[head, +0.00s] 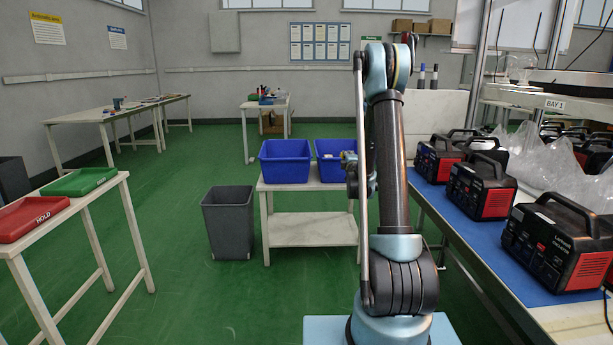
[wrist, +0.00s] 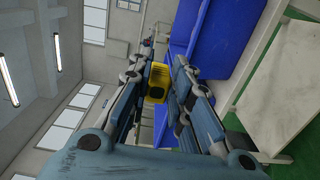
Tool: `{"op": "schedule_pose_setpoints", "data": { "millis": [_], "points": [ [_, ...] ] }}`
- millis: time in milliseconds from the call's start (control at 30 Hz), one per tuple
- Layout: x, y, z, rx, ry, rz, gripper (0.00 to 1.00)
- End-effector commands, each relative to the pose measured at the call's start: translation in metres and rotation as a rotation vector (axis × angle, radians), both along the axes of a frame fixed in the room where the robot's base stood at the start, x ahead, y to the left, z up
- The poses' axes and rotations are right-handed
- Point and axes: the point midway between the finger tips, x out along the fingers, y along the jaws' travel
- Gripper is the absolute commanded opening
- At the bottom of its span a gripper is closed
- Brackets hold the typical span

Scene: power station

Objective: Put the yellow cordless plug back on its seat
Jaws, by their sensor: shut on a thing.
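The yellow cordless plug (wrist: 157,83) shows in the wrist view as a small yellow block between the fingers. My gripper (wrist: 163,75) is shut on it and holds it in the air, with blue bins behind. In the head view my arm stands upright in the middle and hides most of the gripper. I cannot make out the plug there. I cannot identify the plug's seat in either view.
Blue bins (head: 285,161) stand on a white table beyond my arm, with a grey waste bin (head: 229,222) to their left. Black-and-red power stations (head: 480,190) line the right bench. Red (head: 33,217) and green (head: 79,181) trays lie on the left table. Green floor between is clear.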

Motion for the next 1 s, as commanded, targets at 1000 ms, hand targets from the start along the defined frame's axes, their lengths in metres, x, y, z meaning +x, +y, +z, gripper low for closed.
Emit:
{"op": "schedule_pose_setpoints", "data": {
  "millis": [1000],
  "points": [
    [0.0, 0.0, 0.035, 0.0, 0.0, 0.0, 0.0]
  ]
}}
